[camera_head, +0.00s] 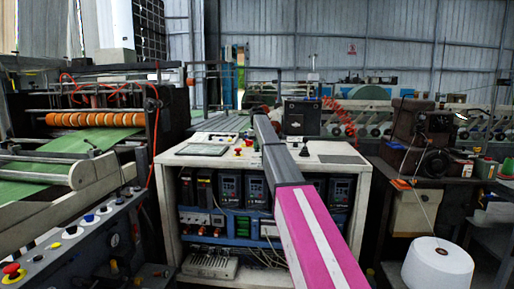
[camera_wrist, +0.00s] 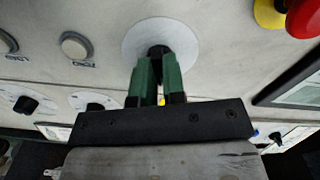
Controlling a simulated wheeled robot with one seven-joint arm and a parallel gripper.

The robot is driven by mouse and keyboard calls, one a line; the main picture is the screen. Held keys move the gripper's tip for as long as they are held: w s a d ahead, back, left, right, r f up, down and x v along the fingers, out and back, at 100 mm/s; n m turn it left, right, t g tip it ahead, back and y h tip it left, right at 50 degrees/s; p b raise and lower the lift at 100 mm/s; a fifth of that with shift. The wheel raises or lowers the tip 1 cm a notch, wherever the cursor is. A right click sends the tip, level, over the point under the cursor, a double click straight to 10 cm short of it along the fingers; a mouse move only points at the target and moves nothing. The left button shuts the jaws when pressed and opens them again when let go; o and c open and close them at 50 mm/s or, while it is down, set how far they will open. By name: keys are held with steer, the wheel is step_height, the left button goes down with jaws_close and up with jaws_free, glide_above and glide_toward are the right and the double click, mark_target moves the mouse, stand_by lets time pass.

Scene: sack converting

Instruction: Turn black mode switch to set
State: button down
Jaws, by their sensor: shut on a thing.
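The black mode switch (camera_wrist: 158,48) is a small dark knob at the centre of a round white plate (camera_wrist: 184,38), at the top middle of the wrist view. My gripper (camera_wrist: 157,62) has two green fingers, closed on the sides of this knob. The fingers cover much of the knob, so its pointer and setting cannot be read. In the head view, my pink and grey arm reaches over the white-topped control cabinet (camera_head: 340,150), and the gripper and switch cannot be made out.
Other black knobs (camera_wrist: 25,104) on white dials and grey round buttons (camera_wrist: 75,45) are nearby. A red emergency stop (camera_wrist: 303,18) is at upper right. A black box (camera_head: 300,117) stands at the cabinet's back. A roller machine (camera_head: 100,119) is left; a thread cone (camera_head: 437,268) is right.

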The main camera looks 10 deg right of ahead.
steer(key=n, duration=0.4)
steer(key=shift+n, duration=0.4)
stand_by(0.4)
steer(key=c, duration=1.2)
jaws_free()
step_height(320, 180, up, 11)
steer(key=shift+f, duration=0.1)
